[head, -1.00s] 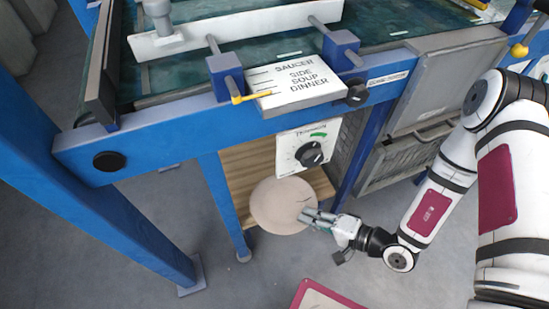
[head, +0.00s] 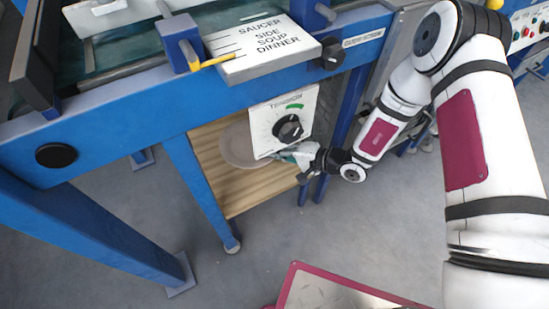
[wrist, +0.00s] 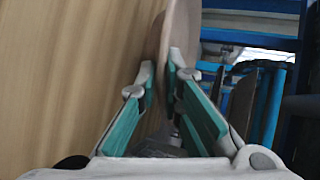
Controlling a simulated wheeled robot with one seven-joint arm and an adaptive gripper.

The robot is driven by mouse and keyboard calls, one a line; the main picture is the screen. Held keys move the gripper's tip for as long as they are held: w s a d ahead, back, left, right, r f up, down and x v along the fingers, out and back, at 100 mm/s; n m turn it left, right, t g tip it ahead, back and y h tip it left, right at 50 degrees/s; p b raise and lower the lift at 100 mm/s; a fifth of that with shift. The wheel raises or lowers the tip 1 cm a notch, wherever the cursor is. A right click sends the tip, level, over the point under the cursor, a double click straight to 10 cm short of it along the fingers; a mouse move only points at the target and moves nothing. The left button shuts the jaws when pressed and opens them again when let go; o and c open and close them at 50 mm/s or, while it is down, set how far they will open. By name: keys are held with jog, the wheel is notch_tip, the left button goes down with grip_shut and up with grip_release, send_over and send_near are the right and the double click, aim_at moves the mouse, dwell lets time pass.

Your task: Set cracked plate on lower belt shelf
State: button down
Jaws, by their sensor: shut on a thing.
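The cracked plate (head: 238,148) is a round beige-grey disc. In the head view it is over the wooden lower shelf (head: 262,186), under the blue belt frame, partly hidden by the tension dial panel. My gripper (head: 298,154) is shut on the plate's near right edge. In the wrist view the plate (wrist: 178,28) shows nearly edge-on between the fingertips (wrist: 160,75), with the shelf's wood (wrist: 70,70) filling the left. I cannot tell whether the plate touches the shelf. The crack is not visible now.
The white tension dial panel (head: 283,122) hangs just above my gripper. A blue leg (head: 203,185) stands left of the shelf, and another blue post (head: 340,120) right of it. A maroon-edged panel (head: 330,290) is at the bottom. Grey floor lies clear between.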

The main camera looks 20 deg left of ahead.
aim_at(275, 163)
jog(key=shift+w+a+f+b, duration=0.15)
jog(key=shift+f+b, duration=0.25)
jog(key=shift+f, duration=0.2)
jog(key=shift+w+a+f+b, duration=0.1)
jog(key=shift+f+b, duration=0.3)
jog(key=shift+f, duration=0.2)
jog(key=shift+w+a+f+b, duration=0.15)
jog(key=shift+f+b, duration=0.25)
jog(key=shift+f, duration=0.2)
jog(key=c, duration=2)
grip_release()
jog(key=p+v, duration=0.4)
jog(key=v, duration=0.8)
jog(key=shift+a+r, duration=0.1)
jog(key=shift+r, duration=0.05)
jog(key=shift+d, duration=0.2)
